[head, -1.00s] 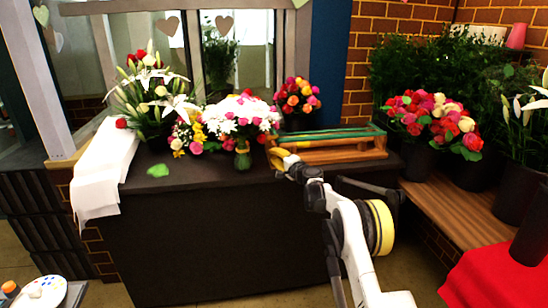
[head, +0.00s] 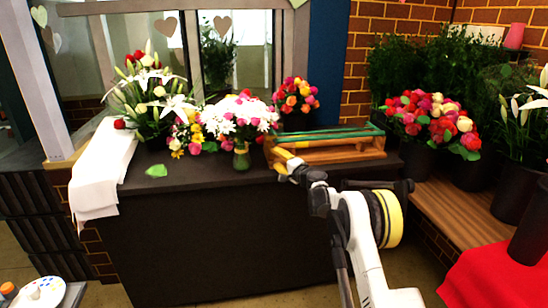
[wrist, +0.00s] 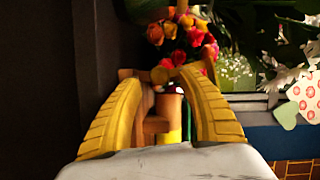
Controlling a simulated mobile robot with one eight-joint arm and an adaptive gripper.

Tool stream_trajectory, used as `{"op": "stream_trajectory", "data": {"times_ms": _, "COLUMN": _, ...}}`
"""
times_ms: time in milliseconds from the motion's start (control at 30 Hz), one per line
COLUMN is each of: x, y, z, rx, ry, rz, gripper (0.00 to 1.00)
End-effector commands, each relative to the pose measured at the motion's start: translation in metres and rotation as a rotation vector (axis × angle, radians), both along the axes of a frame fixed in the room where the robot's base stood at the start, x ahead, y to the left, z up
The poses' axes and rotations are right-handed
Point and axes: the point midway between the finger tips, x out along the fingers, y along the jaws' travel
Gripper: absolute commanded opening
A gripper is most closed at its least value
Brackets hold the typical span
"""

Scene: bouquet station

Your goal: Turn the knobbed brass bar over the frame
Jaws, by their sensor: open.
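A wooden frame (head: 345,153) with a green strip along its top lies on the dark counter, right of the flowers. My gripper (head: 281,165) is at the frame's left end, its yellow fingers small and partly merged with the wood there. In the wrist view my gripper (wrist: 162,85) is open. A round brass-coloured knob (wrist: 160,75) shows between its fingertips, with parts of the wooden frame (wrist: 155,125) behind and below. I cannot tell whether a finger touches the knob. The rest of the brass bar is not clearly visible.
A glass vase (head: 242,158) of white flowers stands just left of the frame on the counter (head: 205,180). A rose bouquet (head: 297,97) is behind it. A white cloth (head: 100,175) hangs over the counter's left end. The counter's front strip is mostly clear.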

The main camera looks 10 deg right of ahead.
Motion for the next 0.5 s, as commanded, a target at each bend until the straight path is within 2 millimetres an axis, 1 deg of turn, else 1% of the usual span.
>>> {"op": "stream_trajectory", "data": {"times_ms": 100, "x": -0.019, "y": -0.01, "z": 0.002, "rx": 0.001, "ry": 0.0, "rz": -0.003, "gripper": 0.48}}
{"op": "stream_trajectory", "data": {"times_ms": 200, "x": -0.032, "y": -0.016, "z": 0.003, "rx": 0.001, "ry": -0.001, "rz": -0.004, "gripper": 0.48}}
{"op": "stream_trajectory", "data": {"times_ms": 333, "x": -0.043, "y": -0.02, "z": 0.004, "rx": 0.002, "ry": -0.001, "rz": -0.004, "gripper": 0.48}}
{"op": "stream_trajectory", "data": {"times_ms": 500, "x": -0.048, "y": -0.022, "z": 0.005, "rx": 0.002, "ry": -0.001, "rz": -0.004, "gripper": 0.48}}
